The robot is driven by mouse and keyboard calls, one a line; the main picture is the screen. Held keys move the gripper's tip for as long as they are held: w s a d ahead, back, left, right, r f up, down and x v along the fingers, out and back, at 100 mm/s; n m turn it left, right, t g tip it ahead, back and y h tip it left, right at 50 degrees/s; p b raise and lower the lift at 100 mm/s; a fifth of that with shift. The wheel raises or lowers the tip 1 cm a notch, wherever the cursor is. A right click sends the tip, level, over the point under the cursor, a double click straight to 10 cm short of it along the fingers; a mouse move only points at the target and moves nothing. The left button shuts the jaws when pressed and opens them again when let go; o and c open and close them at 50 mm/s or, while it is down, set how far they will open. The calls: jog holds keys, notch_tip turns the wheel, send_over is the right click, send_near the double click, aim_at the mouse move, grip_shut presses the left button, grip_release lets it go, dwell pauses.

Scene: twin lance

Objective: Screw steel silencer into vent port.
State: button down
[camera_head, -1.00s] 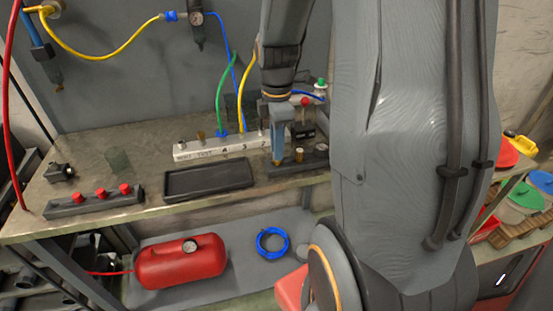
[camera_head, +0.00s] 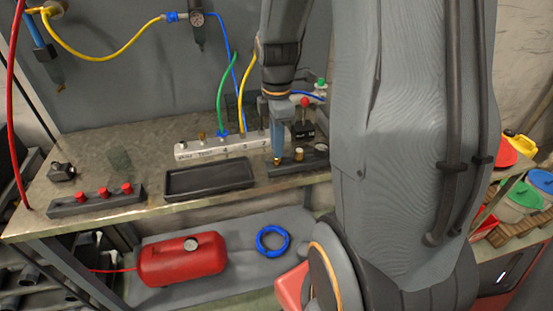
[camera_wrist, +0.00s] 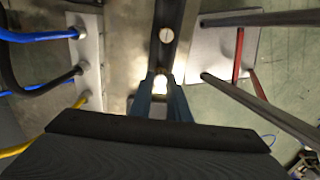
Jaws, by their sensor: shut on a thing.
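My gripper (camera_head: 277,156) points down over the black rack (camera_head: 284,167) at the bench's front right. Its blue fingers are shut on a small fitting (camera_wrist: 161,83), which looks pale in the wrist view and brass-toned at its tip in the head view. I cannot tell whether it is the steel silencer, or whether it is clear of the rack. Another short fitting (camera_head: 299,154) stands upright in the rack, right of the gripper. The white manifold (camera_head: 215,149) lies to the left, its vent label at the left end. A small brass piece (camera_head: 201,136) stands upright near that end.
A black empty tray (camera_head: 208,180) lies in front of the manifold. Green and yellow hoses (camera_head: 220,95) rise from the manifold. A block with red knobs (camera_head: 97,203) is at front left. A red tank (camera_head: 182,262) and blue hose coil (camera_head: 272,241) sit on the lower shelf.

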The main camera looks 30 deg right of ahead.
jog(key=shift+r+p, duration=1.55)
jog(key=shift+r, duration=0.05)
